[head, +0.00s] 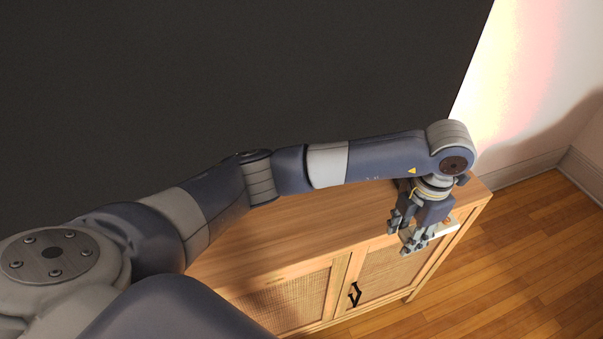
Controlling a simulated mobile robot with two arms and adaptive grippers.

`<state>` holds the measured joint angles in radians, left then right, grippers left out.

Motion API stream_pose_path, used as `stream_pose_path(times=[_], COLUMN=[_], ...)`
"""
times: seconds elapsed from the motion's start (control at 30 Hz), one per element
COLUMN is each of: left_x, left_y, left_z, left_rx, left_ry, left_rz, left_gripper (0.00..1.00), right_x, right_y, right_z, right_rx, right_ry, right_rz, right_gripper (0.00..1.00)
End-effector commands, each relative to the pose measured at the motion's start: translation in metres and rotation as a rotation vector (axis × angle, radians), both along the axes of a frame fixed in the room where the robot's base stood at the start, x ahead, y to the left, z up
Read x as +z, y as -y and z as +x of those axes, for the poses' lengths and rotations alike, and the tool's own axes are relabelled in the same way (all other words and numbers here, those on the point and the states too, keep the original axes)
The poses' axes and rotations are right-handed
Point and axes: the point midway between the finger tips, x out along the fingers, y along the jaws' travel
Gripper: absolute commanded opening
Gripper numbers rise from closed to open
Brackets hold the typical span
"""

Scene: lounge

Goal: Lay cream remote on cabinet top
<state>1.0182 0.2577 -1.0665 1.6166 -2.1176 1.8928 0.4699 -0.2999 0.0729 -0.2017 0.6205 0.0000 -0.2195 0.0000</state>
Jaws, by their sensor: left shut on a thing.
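The wooden cabinet top (290,232) runs under my left arm across the lower middle of the head view. My left gripper (407,236) points down over the right end of the cabinet, near its front edge. It is shut on the cream remote (441,231), a pale strip showing beside and behind the fingers. The fingers and wrist hide much of the remote. I cannot tell whether the remote touches the cabinet top. My right gripper is not in view.
The cabinet front has woven door panels (284,301) and a black handle (354,294). A large dark panel (240,70) stands behind the cabinet. Wooden floor (520,245) and a white wall lie to the right. The visible cabinet top left of the gripper is clear.

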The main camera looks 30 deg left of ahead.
Motion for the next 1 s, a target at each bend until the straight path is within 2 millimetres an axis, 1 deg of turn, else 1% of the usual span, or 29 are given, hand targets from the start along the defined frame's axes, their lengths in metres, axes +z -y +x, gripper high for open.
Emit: stream_pose_path(times=[0.07, 0.17, 0.3, 0.5, 0.6, 0.7, 0.83, 1.0], left_x=[0.000, 0.000, -0.003, -0.008, -0.011, -0.013, -0.017, -0.037], left_y=[-0.012, -0.036, -0.074, -0.125, -0.144, -0.154, -0.157, -0.157], left_z=[-0.001, -0.003, -0.008, -0.013, -0.014, -0.015, -0.016, -0.017], left_rx=[0.002, 0.004, 0.003, 0.003, 0.000, -0.002, -0.003, -0.002], left_ry=[-0.002, -0.002, -0.003, -0.001, 0.000, 0.001, 0.000, -0.004], left_rz=[0.001, 0.003, 0.003, 0.003, 0.003, 0.001, 0.000, -0.001], left_gripper=[0.09, 0.09, 0.09, 0.09, 0.09, 0.09, 0.09, 0.09], right_x=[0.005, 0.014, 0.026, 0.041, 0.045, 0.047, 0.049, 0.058], right_y=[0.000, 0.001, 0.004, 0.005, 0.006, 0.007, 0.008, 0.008], right_z=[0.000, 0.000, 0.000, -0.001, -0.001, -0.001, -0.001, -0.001], right_rx=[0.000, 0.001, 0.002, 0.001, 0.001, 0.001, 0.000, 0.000], right_ry=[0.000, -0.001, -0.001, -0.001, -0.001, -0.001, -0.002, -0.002], right_rz=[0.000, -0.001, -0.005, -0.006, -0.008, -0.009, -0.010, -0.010], right_gripper=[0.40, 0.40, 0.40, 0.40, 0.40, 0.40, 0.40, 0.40])
